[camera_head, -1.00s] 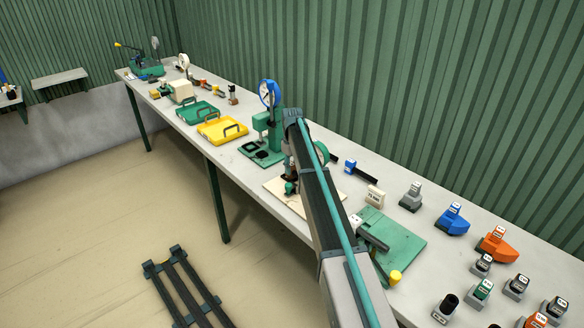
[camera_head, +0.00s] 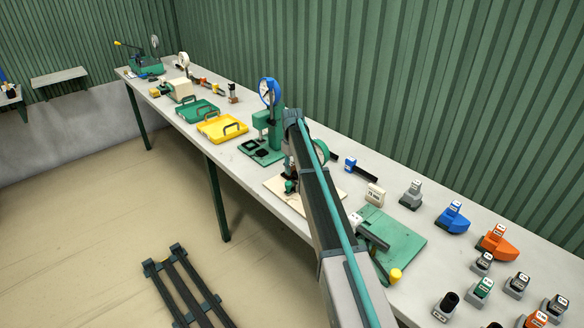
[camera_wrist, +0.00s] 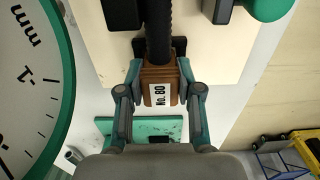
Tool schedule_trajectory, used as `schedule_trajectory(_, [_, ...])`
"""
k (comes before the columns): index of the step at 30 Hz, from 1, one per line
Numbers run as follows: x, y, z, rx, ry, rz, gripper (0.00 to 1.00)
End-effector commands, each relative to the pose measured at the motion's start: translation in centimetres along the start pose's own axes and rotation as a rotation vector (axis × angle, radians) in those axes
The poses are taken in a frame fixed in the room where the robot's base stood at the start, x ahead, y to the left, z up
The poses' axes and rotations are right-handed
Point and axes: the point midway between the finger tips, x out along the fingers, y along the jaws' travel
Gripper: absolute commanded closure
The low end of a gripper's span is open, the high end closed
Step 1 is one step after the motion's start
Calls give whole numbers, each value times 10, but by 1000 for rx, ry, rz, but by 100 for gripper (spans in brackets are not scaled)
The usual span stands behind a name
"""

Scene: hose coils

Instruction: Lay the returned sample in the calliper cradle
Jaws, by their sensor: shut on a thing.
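The sample shows in the wrist view as a brown block (camera_wrist: 150,76) with a white label reading "No. 80". A black ribbed hose (camera_wrist: 158,30) runs up from it. My gripper (camera_wrist: 161,72) is shut on the block, one finger on each side. Behind it is a cream board (camera_wrist: 98,40) with dark blocks (camera_wrist: 195,47) on both sides of the hose, perhaps the cradle. I cannot tell whether the sample touches them. In the head view my gripper (camera_head: 290,184) is over the cream board (camera_head: 272,185), and my arm hides much of it.
A green stand with a blue dial gauge (camera_head: 269,93) stands just left of my arm. Yellow (camera_head: 222,128) and green (camera_head: 197,110) trays lie farther along the bench.

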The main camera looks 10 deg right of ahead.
Motion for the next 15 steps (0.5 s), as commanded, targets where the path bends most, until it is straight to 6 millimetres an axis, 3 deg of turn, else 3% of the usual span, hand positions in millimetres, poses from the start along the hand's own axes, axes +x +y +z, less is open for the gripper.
schedule_trajectory(8, [0,0,0,0,1,0,100])
schedule_trajectory(9, [0,0,0,0,1,0,64])
schedule_trajectory(14, [1,0,0,0,0,0,37])
schedule_trajectory(15, [1,0,0,0,0,0,36])
